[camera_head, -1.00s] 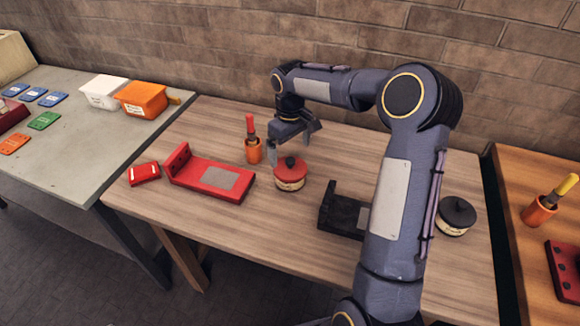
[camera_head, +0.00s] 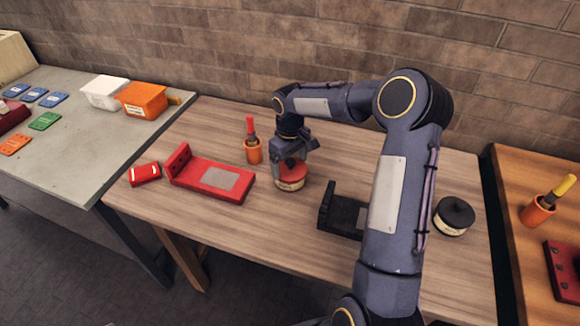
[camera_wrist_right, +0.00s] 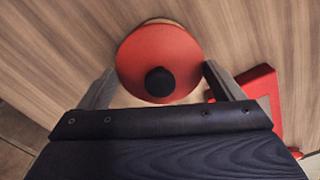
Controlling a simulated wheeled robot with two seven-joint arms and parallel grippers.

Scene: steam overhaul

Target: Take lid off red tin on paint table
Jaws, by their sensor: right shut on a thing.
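The red tin (camera_head: 290,184) stands upright on the wooden paint table, with a cream label round its side. Its red lid (camera_head: 297,172) is seated on it. In the right wrist view the round red lid (camera_wrist_right: 150,48) with its black knob (camera_wrist_right: 160,82) lies between the two fingers. My right gripper (camera_head: 291,164) is down over the tin from behind and is shut on the lid. The fingers (camera_wrist_right: 160,86) are at either side of the knob in the right wrist view; the exact contact is hard to see. My left gripper is not in view.
A red bracket stand (camera_head: 212,180) and a red block (camera_head: 145,174) lie left of the tin. An orange pot with a brush (camera_head: 254,152) stands behind. A black stand (camera_head: 342,218) and a black-lidded tin (camera_head: 454,217) are on the right, partly near my arm.

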